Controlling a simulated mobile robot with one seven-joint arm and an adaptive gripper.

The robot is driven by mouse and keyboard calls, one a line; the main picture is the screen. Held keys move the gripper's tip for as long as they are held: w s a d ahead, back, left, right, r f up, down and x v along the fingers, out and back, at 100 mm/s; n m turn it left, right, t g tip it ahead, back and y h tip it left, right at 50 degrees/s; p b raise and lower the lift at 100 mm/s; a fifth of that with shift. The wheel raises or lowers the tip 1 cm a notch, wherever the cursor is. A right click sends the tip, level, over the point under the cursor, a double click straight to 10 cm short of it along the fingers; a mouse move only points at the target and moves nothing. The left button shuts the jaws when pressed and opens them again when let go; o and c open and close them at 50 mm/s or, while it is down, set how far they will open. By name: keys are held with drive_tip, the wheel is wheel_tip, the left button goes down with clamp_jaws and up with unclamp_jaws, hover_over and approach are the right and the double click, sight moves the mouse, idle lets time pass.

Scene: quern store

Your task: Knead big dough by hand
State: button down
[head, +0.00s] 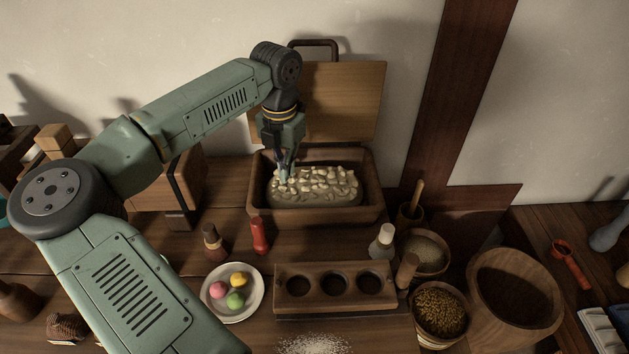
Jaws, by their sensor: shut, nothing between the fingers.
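The big dough (318,190) is a pale, lumpy mass lying in a dark wooden trough (318,216) against the back of the table. A wooden board (345,100) stands upright behind the trough. My gripper (282,177) is shut and empty, pointing straight down at the left part of the dough. Its fingertips are at the dough's top surface; I cannot tell whether they press in. My arm reaches in from the lower left and covers part of the table.
In front of the trough are a red bottle (259,236), a plate (233,292) with colored balls, and a wooden block with three holes (335,289). Bowls of grain (440,308) and a large wooden bowl (514,300) stand to the right. White powder (314,345) lies at the front.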

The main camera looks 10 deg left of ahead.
drive_tip(key=shift+f+b, duration=1.4)
drive_tip(key=shift+f, duration=0.35)
drive_tip(key=shift+r+p, duration=0.95)
drive_tip(key=shift+r, duration=0.65)
drive_tip(key=shift+f+b, duration=1.1)
drive_tip(key=shift+f, duration=0.35)
drive_tip(key=shift+r+p, duration=0.8)
drive_tip(key=shift+r, duration=0.65)
wheel_tip(320, 180, up, 6)
drive_tip(key=p, duration=0.3)
